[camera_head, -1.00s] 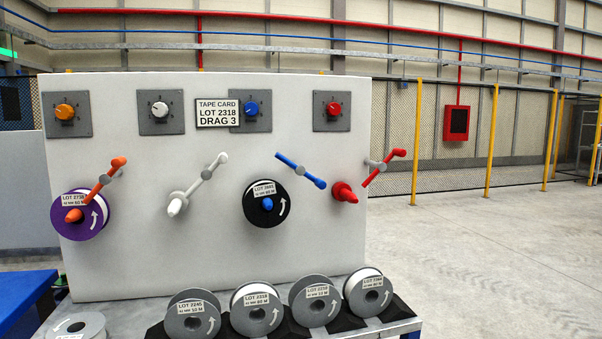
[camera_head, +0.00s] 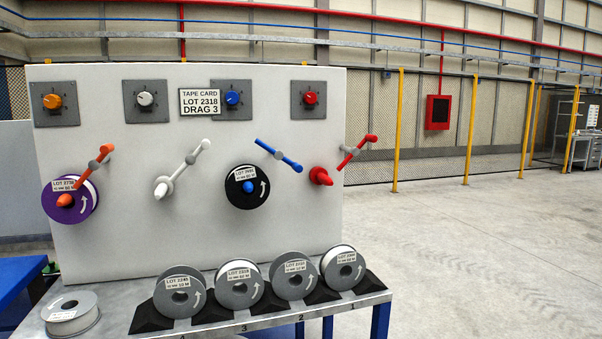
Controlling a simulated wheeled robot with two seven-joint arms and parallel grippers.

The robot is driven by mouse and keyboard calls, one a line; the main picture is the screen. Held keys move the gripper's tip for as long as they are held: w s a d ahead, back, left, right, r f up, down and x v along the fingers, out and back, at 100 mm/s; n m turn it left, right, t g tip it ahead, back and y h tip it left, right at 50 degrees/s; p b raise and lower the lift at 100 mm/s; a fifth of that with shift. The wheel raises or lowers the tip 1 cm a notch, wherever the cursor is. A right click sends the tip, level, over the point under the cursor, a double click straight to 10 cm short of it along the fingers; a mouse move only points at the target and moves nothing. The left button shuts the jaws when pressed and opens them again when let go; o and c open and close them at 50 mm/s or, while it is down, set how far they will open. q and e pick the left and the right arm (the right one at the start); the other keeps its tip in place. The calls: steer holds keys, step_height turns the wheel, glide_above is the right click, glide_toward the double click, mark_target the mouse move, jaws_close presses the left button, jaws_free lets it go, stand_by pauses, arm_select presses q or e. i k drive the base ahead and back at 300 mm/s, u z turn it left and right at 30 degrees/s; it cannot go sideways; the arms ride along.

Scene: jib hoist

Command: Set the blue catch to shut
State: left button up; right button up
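The blue catch (camera_head: 290,162) is a bar on a grey pivot on the pale upright panel (camera_head: 120,236). It slants from upper left down to lower right. Its lower right end points away from the black reel (camera_head: 236,199), and its upper left end is above that reel's right side. The black reel sits on a blue-tipped peg (camera_head: 248,187), with a white label and a curved arrow on its face. A blue dial (camera_head: 232,98) is above, partly beside the tape card (camera_head: 199,103), which reads LOT 2318, DRAG 3. Neither of my grippers is in view.
Orange (camera_head: 92,166), white (camera_head: 183,170) and red (camera_head: 357,152) catches share the panel. A purple reel (camera_head: 84,208) hangs at left. Several grey reels stand in black cradles on the bench (camera_head: 225,328), and one lies flat (camera_head: 72,316). Open floor (camera_head: 480,250) is at right.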

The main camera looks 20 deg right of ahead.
mark_target(278, 156)
steer(key=u, duration=4.1)
steer(key=i, duration=0.1)
steer(key=z, duration=3)
steer(key=i, duration=0.85)
steer(key=z, duration=0.3)
